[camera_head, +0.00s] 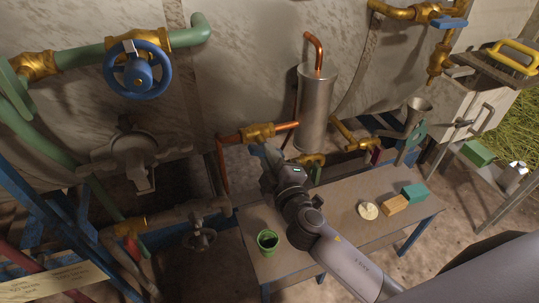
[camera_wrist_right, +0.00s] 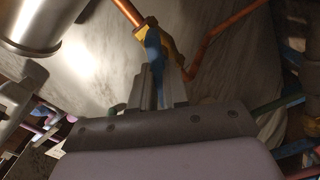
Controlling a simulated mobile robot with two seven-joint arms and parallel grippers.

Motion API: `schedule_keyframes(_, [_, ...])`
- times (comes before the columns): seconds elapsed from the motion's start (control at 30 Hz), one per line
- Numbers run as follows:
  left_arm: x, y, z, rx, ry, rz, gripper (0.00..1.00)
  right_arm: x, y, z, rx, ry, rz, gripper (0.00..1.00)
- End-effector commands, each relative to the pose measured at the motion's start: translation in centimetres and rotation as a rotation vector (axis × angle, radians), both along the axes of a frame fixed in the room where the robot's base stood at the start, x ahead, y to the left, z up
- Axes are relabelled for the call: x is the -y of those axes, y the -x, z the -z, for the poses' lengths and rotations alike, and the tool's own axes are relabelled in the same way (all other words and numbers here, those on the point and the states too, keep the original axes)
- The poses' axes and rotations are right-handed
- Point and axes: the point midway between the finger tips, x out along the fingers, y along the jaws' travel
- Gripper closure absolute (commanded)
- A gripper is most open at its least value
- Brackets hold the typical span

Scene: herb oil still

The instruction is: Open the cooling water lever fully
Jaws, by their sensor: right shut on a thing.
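A brass valve (camera_head: 258,132) sits in a copper pipe in front of the still's metal cylinder. Its blue lever (camera_wrist_right: 153,58) shows best in the right wrist view, running from the brass body (camera_wrist_right: 172,50) down between my fingers. My right gripper (camera_head: 262,156) is just below the valve in the head view and is shut on this lever; the fingers (camera_wrist_right: 157,88) close around its lower part. In the head view the lever seems to stand crosswise to the pipe, and my gripper hides most of it. My left gripper is not in view.
The cylinder (camera_head: 316,105) stands close right of the valve. Below, a table (camera_head: 335,220) carries a green cup (camera_head: 267,241), a round pale item (camera_head: 367,210) and two blocks. A blue handwheel (camera_head: 138,70) is at left; another blue lever (camera_head: 449,22) is at top right.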

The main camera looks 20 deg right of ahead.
Motion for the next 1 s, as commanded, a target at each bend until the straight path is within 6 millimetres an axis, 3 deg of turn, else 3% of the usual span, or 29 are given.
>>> schedule_keyframes(0.5, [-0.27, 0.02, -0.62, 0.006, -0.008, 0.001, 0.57, -0.06, 0.02, 0.0, 0.014, 0.407, -0.002, 1.0])
schedule_keyframes(1.0, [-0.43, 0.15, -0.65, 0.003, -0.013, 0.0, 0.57, -0.05, 0.02, 0.07, 0.018, 0.533, -0.001, 1.0])
